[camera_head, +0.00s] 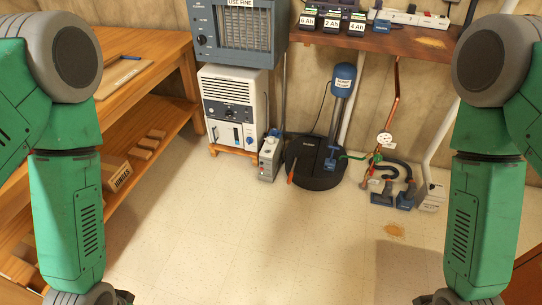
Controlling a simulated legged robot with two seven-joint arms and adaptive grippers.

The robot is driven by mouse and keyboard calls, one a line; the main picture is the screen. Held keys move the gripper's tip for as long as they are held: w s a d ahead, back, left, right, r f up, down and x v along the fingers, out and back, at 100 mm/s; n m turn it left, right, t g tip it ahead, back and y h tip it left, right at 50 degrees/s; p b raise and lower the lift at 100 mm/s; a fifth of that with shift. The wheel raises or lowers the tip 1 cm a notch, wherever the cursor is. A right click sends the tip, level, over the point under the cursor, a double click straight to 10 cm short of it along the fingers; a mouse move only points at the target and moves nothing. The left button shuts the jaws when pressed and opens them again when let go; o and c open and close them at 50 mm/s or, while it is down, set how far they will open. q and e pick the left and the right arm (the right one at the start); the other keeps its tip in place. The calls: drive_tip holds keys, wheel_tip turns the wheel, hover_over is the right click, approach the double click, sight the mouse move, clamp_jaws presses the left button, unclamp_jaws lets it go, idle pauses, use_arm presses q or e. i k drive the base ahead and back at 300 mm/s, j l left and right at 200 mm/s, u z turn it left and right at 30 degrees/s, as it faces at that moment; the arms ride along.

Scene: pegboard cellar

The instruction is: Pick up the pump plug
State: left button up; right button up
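A pump with a blue motor head (344,76) stands on a pole over a round black pit lid (313,181) at the back wall. A thin dark cord runs down beside the pole. I cannot make out for certain which piece is the pump plug; a small blue piece (331,162) sits low at the pole, over the lid. My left gripper (124,297) and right gripper (424,299) show only as small dark parts at the bottom edge, far from the pump. Their fingers are mostly cut off, so I cannot see their opening.
A wall shelf (390,38) holds battery chargers (330,27) and a white power strip (405,18). A white dehumidifier (233,108) stands left of the pit, pipes and blue fittings (393,195) right. A wooden bench (150,72) lines the left. The middle floor (255,240) is clear.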

sight(274, 131)
drive_tip(key=i+z, duration=0.25)
drive_tip(key=i, duration=0.25)
drive_tip(key=i+j+z, duration=0.1)
drive_tip(key=i+z, duration=0.15)
drive_tip(key=i, duration=0.25)
drive_tip(key=i+j+z, duration=0.2)
drive_tip(key=i, duration=0.25)
drive_tip(key=i+j+z, duration=0.25)
drive_tip(key=i, duration=0.2)
